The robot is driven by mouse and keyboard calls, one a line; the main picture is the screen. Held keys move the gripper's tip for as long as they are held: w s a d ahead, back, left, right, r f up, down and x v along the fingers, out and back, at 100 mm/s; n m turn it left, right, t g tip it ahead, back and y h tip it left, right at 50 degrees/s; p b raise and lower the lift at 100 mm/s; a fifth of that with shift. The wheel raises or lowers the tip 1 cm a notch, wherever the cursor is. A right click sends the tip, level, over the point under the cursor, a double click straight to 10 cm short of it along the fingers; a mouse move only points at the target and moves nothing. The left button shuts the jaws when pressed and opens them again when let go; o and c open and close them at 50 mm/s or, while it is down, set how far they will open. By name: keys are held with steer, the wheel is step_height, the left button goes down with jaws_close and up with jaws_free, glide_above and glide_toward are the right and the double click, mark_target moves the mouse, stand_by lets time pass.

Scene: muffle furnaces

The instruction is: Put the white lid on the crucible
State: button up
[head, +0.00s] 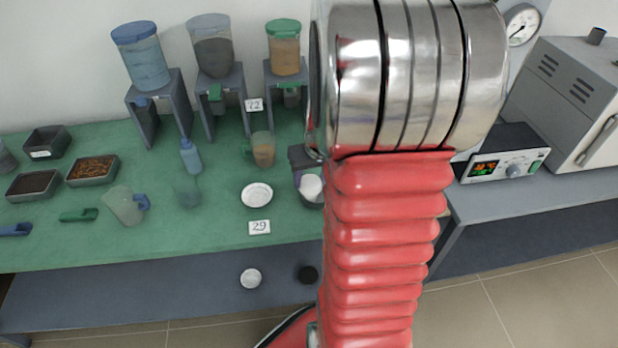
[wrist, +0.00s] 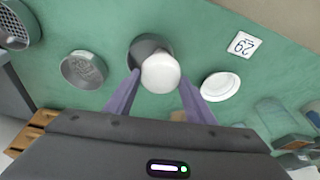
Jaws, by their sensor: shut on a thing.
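The white lid (wrist: 160,72) is round and sits between the two purple fingers of my gripper (wrist: 159,78) in the wrist view. My gripper is shut on it. The dark grey crucible (wrist: 143,46) shows behind the lid, which overlaps part of it and looks off its centre. I cannot tell whether lid and crucible touch. In the head view the lid (head: 311,186) shows just left of my red arm, with the crucible (head: 315,203) partly hidden under it. My arm hides much of this spot.
A white dish (head: 257,195) and a card marked 29 (head: 260,227) lie left of the crucible. A beaker (head: 263,149) stands behind. A grey cup (wrist: 84,70) stands near the crucible in the wrist view. A controller (head: 505,158) and a furnace (head: 567,95) are at right.

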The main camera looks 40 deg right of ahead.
steer(key=shift+f, duration=0.9)
stand_by(1.3)
steer(key=o, duration=1.2)
steer(key=shift+o, duration=0.3)
steer(key=o, duration=0.4)
steer(key=shift+s, duration=0.1)
steer(key=shift+r, duration=0.1)
steer(key=shift+r, duration=3.4)
